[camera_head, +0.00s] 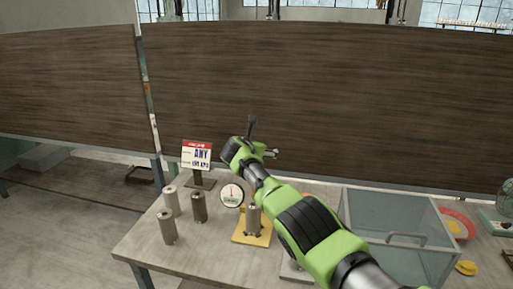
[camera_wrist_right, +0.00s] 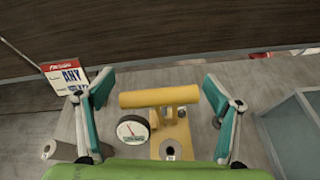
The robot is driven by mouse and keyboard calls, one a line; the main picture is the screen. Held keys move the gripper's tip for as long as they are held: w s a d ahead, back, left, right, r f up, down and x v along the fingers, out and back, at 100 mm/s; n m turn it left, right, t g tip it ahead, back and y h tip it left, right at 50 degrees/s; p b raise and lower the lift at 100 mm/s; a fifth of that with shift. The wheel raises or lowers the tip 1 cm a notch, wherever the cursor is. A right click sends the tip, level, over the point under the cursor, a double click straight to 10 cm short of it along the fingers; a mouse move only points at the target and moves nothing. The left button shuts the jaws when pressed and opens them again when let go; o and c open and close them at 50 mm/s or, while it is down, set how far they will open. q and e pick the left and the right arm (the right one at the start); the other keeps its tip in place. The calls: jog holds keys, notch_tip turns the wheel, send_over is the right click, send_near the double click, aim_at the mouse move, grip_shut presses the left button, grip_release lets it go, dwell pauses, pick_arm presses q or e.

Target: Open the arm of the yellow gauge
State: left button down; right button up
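The yellow gauge (camera_head: 243,239) stands on the table, with a round white dial (camera_head: 232,195) and a grey cylinder (camera_head: 253,221) on its base. My right arm hides its upper part in the head view. In the right wrist view the gauge's yellow crossbar (camera_wrist_right: 160,96) lies between my fingers, with the dial (camera_wrist_right: 133,129) below left and a cylinder top (camera_wrist_right: 170,151) below. My right gripper (camera_head: 262,138) is above the gauge. It also shows in the right wrist view (camera_wrist_right: 158,86), open, with both teal fingers apart from the bar. My left gripper is out of view.
Several clay-coloured cylinders (camera_head: 167,227) stand left of the gauge, in front of a sign (camera_head: 197,155) reading "ANY". A pale plate (camera_head: 293,269) is partly hidden under my right arm. A clear-walled bin (camera_head: 380,207) stands at the right. The table's front left is bare.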

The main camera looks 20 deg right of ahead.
jog(key=shift+a+r, duration=0.1)
jog(key=shift+r, duration=0.2)
jog(key=shift+s+a+r, duration=0.2)
jog(key=shift+s+a, duration=0.05)
jog(key=shift+s, duration=0.05)
jog(key=v, duration=1)
jog(key=shift+s, duration=0.5)
jog(key=shift+a, duration=0.15)
